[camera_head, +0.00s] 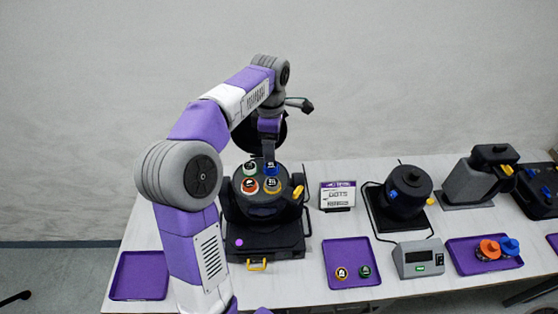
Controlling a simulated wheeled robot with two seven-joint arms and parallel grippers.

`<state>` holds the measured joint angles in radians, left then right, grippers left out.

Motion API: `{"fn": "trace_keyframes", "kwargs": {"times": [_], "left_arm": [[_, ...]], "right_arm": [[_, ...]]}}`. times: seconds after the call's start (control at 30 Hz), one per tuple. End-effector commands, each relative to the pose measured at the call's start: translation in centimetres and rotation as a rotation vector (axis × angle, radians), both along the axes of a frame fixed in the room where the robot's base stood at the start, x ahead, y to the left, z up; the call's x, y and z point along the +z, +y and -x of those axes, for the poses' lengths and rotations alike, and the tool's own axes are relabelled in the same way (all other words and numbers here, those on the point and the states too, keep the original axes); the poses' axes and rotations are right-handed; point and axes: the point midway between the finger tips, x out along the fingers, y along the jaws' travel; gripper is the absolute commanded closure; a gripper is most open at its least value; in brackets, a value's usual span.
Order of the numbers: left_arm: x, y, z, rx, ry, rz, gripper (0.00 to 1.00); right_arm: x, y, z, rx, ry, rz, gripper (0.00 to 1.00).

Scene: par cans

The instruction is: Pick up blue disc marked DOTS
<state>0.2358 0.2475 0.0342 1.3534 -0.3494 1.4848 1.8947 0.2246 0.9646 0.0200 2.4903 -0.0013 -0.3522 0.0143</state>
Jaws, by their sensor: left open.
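My left gripper (269,155) points down just above the round top of a black par can (262,208), open, with its fingertips by the far discs. The marks on the discs are too small to read. I cannot tell whether the fingers touch the blue disc. My right gripper is not in view.
A sign reading DOTS (338,195) stands right of the can. Purple trays lie at the left (140,276), middle (350,252) and right (466,262); the middle one holds two discs, the right one orange and blue pieces. Another black can (404,192) and a grey meter (419,258) stand between.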

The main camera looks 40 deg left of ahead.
Motion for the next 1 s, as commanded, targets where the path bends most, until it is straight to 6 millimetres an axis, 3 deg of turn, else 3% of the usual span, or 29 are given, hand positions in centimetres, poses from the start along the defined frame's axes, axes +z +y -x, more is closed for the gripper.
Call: {"fn": "trace_keyframes", "kwargs": {"times": [0.4, 0.67, 0.77, 1.0], "left_arm": [[-5.6, -0.6, 0.3, 0.0, 0.001, 0.0, 0.31], [-5.9, -0.6, 0.2, -0.001, 0.0, 0.0, 0.31], [-5.9, -0.6, 0.2, -0.001, 0.0, 0.0, 0.42], [-5.8, -0.6, 0.2, -0.001, -0.001, 0.0, 0.79]], "right_arm": [[-1.6, 0.0, 0.0, 0.0, 0.0, 0.0, 0.65], [-1.6, 0.0, 0.0, 0.0, 0.0, 0.0, 0.65], [-1.6, 0.0, 0.0, 0.0, 0.0, 0.0, 0.65], [-1.6, 0.0, 0.0, 0.0, 0.0, 0.0, 0.65]]}}
